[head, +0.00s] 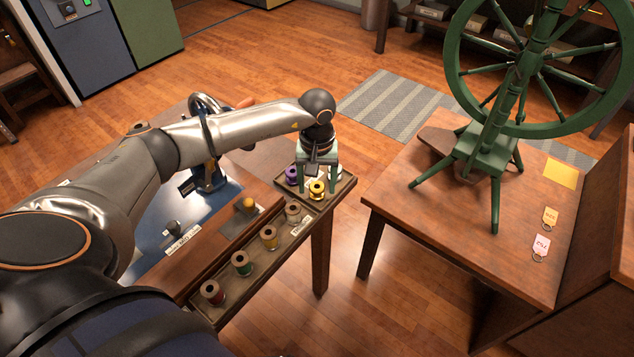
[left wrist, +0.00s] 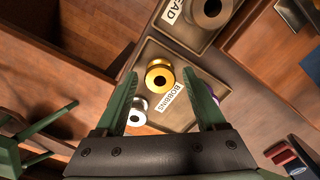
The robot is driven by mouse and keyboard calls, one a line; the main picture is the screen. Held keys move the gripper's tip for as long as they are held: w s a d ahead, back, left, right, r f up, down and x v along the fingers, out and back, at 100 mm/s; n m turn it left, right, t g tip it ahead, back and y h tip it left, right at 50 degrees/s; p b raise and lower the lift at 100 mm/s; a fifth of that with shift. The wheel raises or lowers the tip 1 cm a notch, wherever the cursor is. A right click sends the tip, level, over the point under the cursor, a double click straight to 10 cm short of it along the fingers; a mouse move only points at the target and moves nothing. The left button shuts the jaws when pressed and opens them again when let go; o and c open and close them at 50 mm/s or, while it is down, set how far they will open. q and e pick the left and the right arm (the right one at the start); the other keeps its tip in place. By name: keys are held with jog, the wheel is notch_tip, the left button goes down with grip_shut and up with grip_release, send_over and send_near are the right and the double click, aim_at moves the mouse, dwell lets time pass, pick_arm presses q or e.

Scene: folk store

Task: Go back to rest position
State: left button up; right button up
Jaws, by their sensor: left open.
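My left gripper (head: 317,172) points down over the bobbin tray (head: 343,186) at the far end of the spool rack. It is open, and its green fingers also show in the left wrist view (left wrist: 163,95). A gold bobbin (head: 317,190) stands below the fingers; in the left wrist view the gold bobbin (left wrist: 160,76) appears between them, with no visible grip on it. A silver bobbin (left wrist: 137,109) and a purple bobbin (head: 291,174) are in the same tray, partly hidden by the fingers. My right gripper is not in view.
A thread rack (head: 228,293) with several spools runs along the near table's edge. A blue-based machine (head: 205,165) stands behind my left forearm. Across a floor gap, another table (head: 440,214) carries a green spinning wheel (head: 487,150) and two tags.

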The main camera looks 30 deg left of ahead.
pick_arm(q)
jog(key=shift+c, duration=0.4)
jog(key=c, duration=0.8)
jog(key=shift+o, duration=0.2)
jog(key=shift+r, duration=0.1)
jog(key=shift+r, duration=0.25)
jog(key=shift+c, duration=0.6)
jog(key=shift+r+p, duration=1.45)
jog(key=shift+r, duration=0.75)
